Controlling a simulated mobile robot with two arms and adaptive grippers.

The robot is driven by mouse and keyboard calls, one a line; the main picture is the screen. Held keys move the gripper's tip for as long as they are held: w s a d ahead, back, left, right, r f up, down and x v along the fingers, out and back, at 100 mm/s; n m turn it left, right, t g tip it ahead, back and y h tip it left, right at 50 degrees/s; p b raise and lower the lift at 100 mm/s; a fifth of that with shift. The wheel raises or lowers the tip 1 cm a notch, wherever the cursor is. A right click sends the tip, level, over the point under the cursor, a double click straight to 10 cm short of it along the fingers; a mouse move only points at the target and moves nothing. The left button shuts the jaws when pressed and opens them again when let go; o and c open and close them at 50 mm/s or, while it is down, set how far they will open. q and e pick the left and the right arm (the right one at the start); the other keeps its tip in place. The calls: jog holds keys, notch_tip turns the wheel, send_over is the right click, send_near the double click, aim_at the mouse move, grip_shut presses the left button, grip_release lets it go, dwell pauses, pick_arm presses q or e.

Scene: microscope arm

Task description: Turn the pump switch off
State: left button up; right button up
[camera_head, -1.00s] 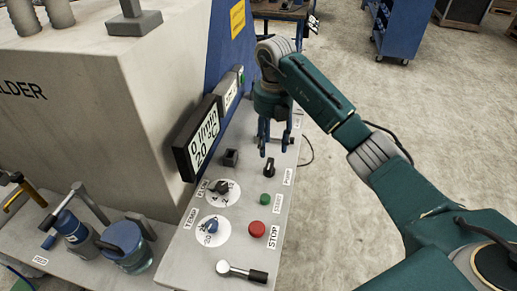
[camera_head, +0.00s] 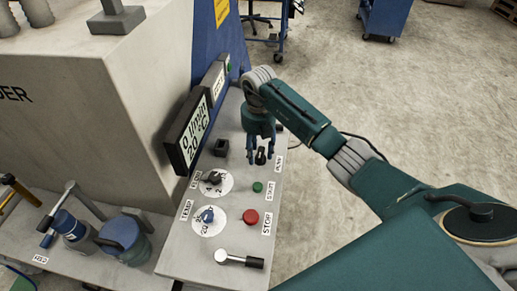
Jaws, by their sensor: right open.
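The black pump switch (camera_head: 261,155) sits on the grey control panel (camera_head: 200,262), beside a label reading PUMP (camera_head: 279,163). My right gripper (camera_head: 260,159) points down over the switch with its blue fingers apart. In the picture one finger lies to each side of the switch; whether they touch it I cannot tell. The fingers partly cover the switch, and its exact setting is hard to read. My left gripper is not in view.
Nearby on the panel are a green start button (camera_head: 257,187), a red stop button (camera_head: 250,216), a flow knob (camera_head: 214,178), a blue temp knob (camera_head: 208,216) and a lever (camera_head: 238,259). A display (camera_head: 188,133) stands along the left edge.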

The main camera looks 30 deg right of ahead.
jog(key=shift+c, duration=0.3)
grip_shut()
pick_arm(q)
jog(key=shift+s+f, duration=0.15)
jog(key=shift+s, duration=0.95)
